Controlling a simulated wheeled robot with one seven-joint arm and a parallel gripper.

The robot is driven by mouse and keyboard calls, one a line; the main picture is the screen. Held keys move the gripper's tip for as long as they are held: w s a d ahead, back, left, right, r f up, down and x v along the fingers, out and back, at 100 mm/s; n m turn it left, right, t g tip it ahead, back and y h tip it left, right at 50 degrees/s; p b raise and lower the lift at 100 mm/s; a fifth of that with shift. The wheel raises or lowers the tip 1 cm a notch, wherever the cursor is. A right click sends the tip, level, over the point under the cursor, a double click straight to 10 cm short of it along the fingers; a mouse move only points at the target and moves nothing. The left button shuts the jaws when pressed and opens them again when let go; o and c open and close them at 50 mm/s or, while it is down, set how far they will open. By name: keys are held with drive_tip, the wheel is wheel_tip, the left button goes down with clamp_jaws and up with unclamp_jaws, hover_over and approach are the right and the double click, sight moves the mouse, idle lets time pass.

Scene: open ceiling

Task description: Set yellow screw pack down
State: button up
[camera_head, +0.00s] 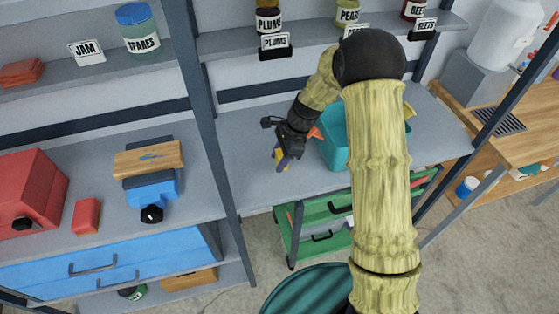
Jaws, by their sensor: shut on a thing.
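My gripper (284,153) is over the grey shelf board (240,155) of the middle shelf unit, left of a teal bin (336,152). It is shut on a small yellow and purple thing, which looks like the yellow screw pack (285,166). Most of the pack is hidden by the fingers. I cannot tell whether the pack touches the board. A small orange thing (315,133) shows between my gripper and the bin. My arm hides part of the bin.
Jars labelled plums (269,21) and peas (347,14) stand on the shelf above. A green drawer cabinet (325,212) is below. A red box (30,195) and a blue vise-like tool (151,190) stand at left. Bare board lies left of my gripper.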

drive_tip(key=shift+f, duration=0.9)
drive_tip(key=shift+f, duration=0.15)
drive_tip(key=o, duration=1)
drive_tip(key=v, duration=1.2)
drive_tip(key=shift+b, duration=0.4)
drive_tip(key=shift+d, duration=0.15)
